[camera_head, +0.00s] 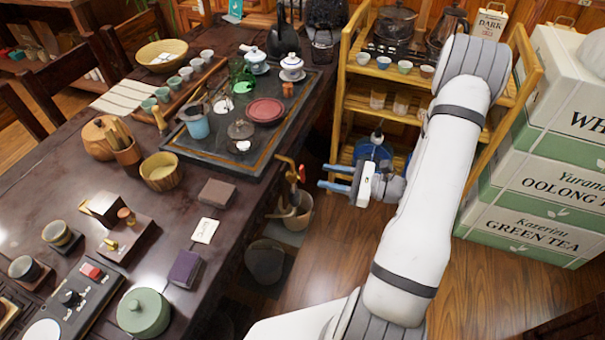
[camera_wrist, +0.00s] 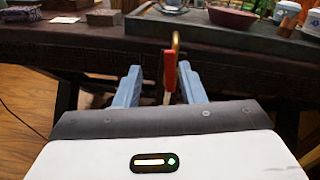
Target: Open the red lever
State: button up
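A small upright red piece, which looks like the red lever (camera_wrist: 170,68), shows between my fingertips in the wrist view, with a curved brass-coloured part (camera_wrist: 176,42) above it. In the head view the red piece (camera_head: 301,173) stands beside the table's right edge, above a bucket, near a brass-coloured curved piece (camera_head: 285,160). My gripper (camera_head: 323,176) is open, its blue fingers pointing left toward the red piece from its right. In the wrist view my gripper (camera_wrist: 160,67) has a finger on each side of the red piece. I cannot tell whether either finger touches it.
The bucket (camera_head: 297,216) stands on the floor beside the dark table (camera_head: 225,245). A control panel with a red switch (camera_head: 92,271) lies at the lower left. A wooden shelf (camera_head: 345,95) and stacked tea boxes (camera_head: 545,185) stand to the right. The floor below my gripper is clear.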

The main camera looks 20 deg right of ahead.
aim_at(304, 170)
jog(key=shift+m+t, duration=0.6)
jog(key=w+a, duration=0.2)
jog(key=w+a+f, duration=0.1)
jog(key=w+a, duration=0.2)
jog(key=shift+a+f, duration=0.1)
jog(key=shift+f, duration=0.05)
grip_shut()
